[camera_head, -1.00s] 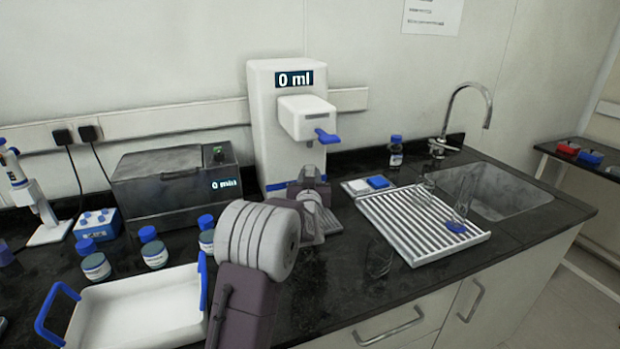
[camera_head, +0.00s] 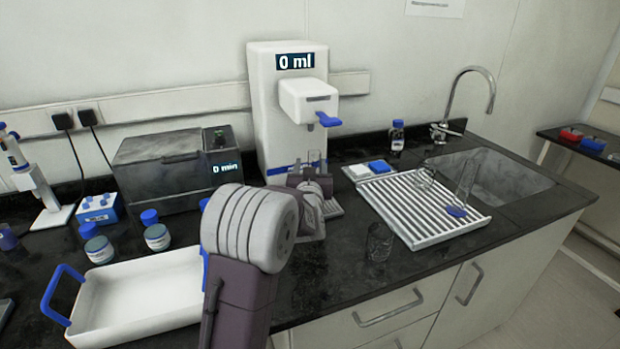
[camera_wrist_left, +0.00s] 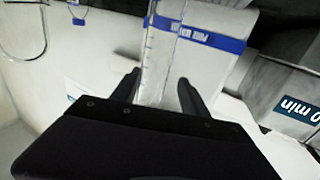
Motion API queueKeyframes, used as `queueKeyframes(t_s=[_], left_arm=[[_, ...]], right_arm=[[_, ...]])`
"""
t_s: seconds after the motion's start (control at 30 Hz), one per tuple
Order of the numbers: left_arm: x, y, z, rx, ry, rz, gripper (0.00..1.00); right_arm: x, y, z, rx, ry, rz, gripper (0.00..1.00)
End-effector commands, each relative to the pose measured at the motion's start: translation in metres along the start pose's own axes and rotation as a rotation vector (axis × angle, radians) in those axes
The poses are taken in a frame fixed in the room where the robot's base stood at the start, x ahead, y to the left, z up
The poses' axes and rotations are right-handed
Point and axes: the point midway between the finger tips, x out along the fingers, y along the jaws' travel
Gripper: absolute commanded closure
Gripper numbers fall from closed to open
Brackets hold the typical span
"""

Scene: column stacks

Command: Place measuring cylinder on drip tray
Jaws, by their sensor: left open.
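A clear graduated cylinder (camera_wrist_left: 160,55) stands between the fingers of my left gripper (camera_wrist_left: 157,88) in the left wrist view. The fingers are open, with a gap visible beside the cylinder. In the head view the left gripper (camera_head: 316,190) is in front of the white dispenser (camera_head: 268,110), under its spout. The top of the clear cylinder (camera_head: 315,157) shows just above the gripper; its foot is hidden. A bit of the drip tray (camera_head: 333,208) shows beside the gripper, so contact between cylinder and tray cannot be seen. My right gripper is not in view.
A drying rack (camera_head: 415,215) holds glassware, including a tall clear vessel with a blue base (camera_head: 457,211). A glass beaker (camera_head: 379,242) stands on the counter. A white tray (camera_head: 135,295) with blue handles and several blue-capped bottles are left. A sink (camera_head: 500,180) is right.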

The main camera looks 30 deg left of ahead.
Motion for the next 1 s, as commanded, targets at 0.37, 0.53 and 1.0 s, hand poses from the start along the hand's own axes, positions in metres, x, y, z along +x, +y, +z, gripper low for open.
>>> queueKeyframes(t_s=[0.37,0.53,1.0], left_arm=[[-0.069,0.001,0.001,0.000,0.003,0.002,0.48],[-0.081,0.000,0.001,0.000,0.000,0.000,0.48],[-0.082,0.000,-0.001,0.001,0.000,0.000,0.48]], right_arm=[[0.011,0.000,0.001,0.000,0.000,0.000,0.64],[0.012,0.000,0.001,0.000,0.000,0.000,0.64],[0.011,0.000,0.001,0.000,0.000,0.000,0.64]])
